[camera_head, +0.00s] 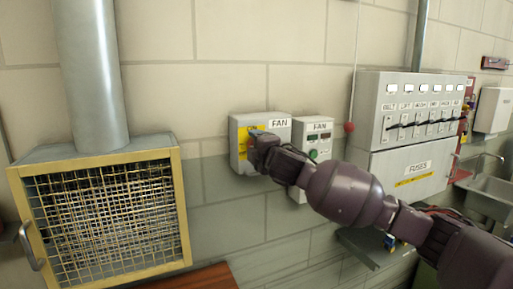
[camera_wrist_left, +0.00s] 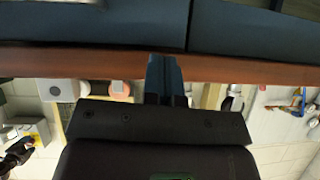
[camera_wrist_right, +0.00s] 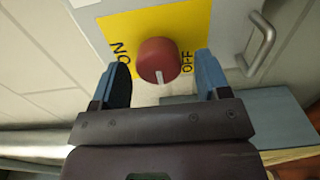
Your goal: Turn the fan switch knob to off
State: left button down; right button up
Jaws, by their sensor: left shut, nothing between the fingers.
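The fan switch box (camera_head: 281,136) is a grey wall box with a FAN label and a yellow plate (camera_head: 243,136). My right gripper (camera_head: 255,138) is in front of that plate and hides the knob in the head view. In the right wrist view the red round knob (camera_wrist_right: 157,56) sits on the yellow plate (camera_wrist_right: 190,25), with ON at its left and OFF at its right. Its white mark points down in that view. My right gripper (camera_wrist_right: 161,72) is open, with a finger on each side of the knob; contact is unclear. My left gripper (camera_wrist_left: 166,68) is shut and empty, away from the box.
A grey fuse panel (camera_head: 400,165) is further right. A yellow-framed mesh cage (camera_head: 181,205) with a pipe stands at the left. A reddish-brown wooden surface (camera_wrist_left: 60,60) crosses the left wrist view.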

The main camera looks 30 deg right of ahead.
pick_arm(q)
jog(key=shift+w+d+f+b, duration=0.1)
jog(key=shift+w+f+b, duration=0.35)
jog(key=shift+b, duration=0.7)
pick_arm(e)
jog(key=s, duration=1)
jog(key=shift+s+a, duration=0.3)
jog(key=shift+s, duration=0.1)
